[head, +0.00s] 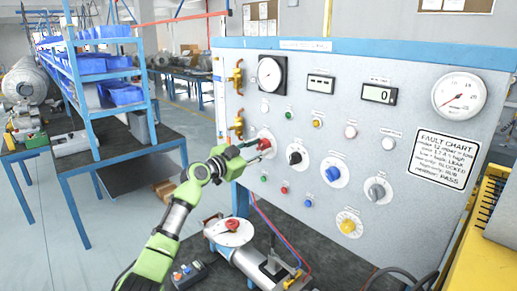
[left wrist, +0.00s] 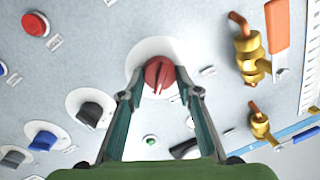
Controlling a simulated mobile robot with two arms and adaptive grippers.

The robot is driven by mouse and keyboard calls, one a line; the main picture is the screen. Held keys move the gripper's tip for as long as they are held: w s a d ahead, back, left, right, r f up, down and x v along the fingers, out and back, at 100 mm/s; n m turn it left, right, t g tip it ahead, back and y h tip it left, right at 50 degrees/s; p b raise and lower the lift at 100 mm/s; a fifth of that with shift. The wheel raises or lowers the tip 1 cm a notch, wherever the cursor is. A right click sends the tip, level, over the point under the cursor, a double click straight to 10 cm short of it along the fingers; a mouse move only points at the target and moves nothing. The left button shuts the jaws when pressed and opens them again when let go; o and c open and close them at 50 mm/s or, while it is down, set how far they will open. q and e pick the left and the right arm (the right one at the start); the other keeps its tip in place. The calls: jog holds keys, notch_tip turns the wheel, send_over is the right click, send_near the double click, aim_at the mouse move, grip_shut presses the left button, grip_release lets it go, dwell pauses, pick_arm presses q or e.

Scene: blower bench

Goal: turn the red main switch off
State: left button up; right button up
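The red main switch (head: 264,143) is a round red knob on a pale disc at the left of the grey panel. In the left wrist view the red knob (left wrist: 159,75) shows a dark line across its face, running nearly up and down. My left gripper (head: 257,149) reaches it from the left in the head view. In the left wrist view my left gripper (left wrist: 160,92) is open, with one finger on each side of the knob's lower part. A small gap seems to show on each side; I cannot tell whether the fingertips touch it. My right gripper is not in view.
A black knob (head: 296,154), a blue knob (head: 333,173) and a grey knob (head: 376,190) sit to the right. Brass valves (head: 238,76) line the panel's left edge. A blower with a red-topped part (head: 232,226) stands on the bench below.

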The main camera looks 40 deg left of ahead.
pick_arm(q)
jog(key=shift+n, duration=0.3)
jog(key=n+b, duration=0.1)
jog(key=n, duration=0.5)
jog(key=shift+r+g, duration=0.1)
jog(key=shift+g, duration=0.2)
jog(key=n, duration=0.2)
jog(key=shift+a+n+h, duration=0.1)
jog(key=shift+n+h, duration=0.2)
jog(key=shift+h, duration=0.1)
jog(key=n, duration=0.3)
jog(key=shift+r, duration=0.1)
jog(key=n+h+p, duration=0.1)
jog(key=n, duration=0.3)
jog(key=shift+a+n+g, duration=0.1)
jog(key=shift+n+g, duration=0.2)
jog(key=o, duration=1.1)
